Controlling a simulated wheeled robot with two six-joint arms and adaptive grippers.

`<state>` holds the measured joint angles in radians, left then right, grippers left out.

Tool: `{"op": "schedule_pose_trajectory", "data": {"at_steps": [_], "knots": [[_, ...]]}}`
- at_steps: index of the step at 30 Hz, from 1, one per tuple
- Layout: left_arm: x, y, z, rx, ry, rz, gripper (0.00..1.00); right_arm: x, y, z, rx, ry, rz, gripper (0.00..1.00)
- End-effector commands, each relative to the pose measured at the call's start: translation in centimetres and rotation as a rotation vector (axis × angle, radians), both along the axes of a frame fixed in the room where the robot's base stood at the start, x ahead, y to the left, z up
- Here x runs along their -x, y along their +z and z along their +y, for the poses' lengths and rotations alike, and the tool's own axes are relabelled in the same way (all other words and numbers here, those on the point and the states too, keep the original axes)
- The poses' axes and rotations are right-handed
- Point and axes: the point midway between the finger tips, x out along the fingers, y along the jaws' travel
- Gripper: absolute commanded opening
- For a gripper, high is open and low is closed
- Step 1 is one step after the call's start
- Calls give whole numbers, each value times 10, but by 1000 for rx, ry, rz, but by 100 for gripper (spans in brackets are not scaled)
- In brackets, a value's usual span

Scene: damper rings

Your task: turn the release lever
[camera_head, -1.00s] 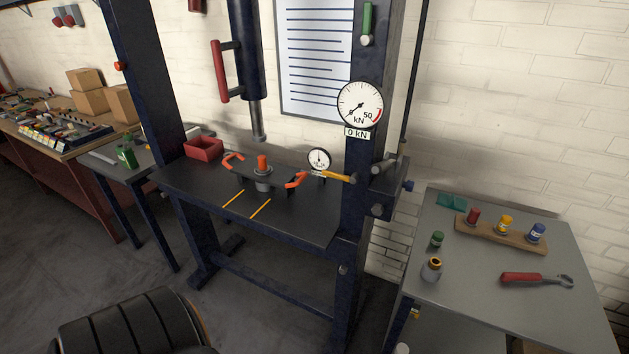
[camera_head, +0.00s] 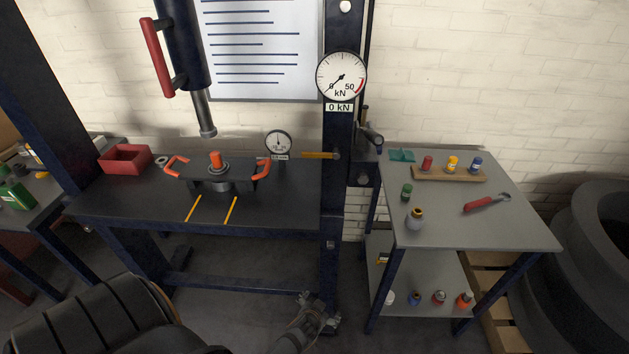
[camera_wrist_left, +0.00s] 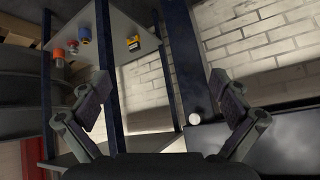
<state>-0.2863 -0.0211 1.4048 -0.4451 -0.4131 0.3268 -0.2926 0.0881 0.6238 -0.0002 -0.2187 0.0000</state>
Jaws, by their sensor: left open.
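A thin yellow lever (camera_head: 318,155) sticks out level to the left from the press's right column (camera_head: 337,190). A grey, bar-like handle (camera_head: 371,132) is on that column's right side. No label shows which one is the release lever. My left gripper (camera_head: 320,310) is low in front of the press, below and well apart from the yellow lever. In the left wrist view its two fingers (camera_wrist_left: 165,92) are spread wide with nothing between them. My right gripper is not in view.
The press bed (camera_head: 275,205) carries a dark block with orange handles (camera_head: 215,178), a small dial (camera_head: 278,143) and a red bin (camera_head: 125,159). A force gauge (camera_head: 341,76) reads near zero. The grey side table (camera_head: 460,230) stands close right, with bottles and a red-handled tool (camera_head: 485,202).

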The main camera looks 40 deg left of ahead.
Motion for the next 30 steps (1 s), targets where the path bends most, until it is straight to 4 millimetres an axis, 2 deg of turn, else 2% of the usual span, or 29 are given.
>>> {"op": "schedule_pose_trajectory", "data": {"at_steps": [1,2,3,5,6,8,9,12,15,18,21,30], "knots": [[-28,42,1,-12,20,-86,100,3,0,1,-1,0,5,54],[-42,68,3,-22,35,-136,100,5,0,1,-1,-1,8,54],[-59,104,6,-34,58,-205,100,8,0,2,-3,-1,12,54],[-79,160,13,-50,98,-307,100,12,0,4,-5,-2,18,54],[-88,197,19,-60,129,-375,100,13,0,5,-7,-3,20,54],[-96,252,28,-73,177,-474,100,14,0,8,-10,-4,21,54],[-98,287,35,-81,207,-538,100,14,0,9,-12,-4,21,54],[-92,360,51,-93,285,-672,100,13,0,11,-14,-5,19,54],[-81,411,63,-99,344,-769,100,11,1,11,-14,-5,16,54],[-72,440,70,-101,380,-824,100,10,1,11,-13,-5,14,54],[-68,450,73,-101,393,-846,100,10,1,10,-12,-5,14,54],[-69,451,73,-102,393,-846,100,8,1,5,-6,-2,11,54]]}}
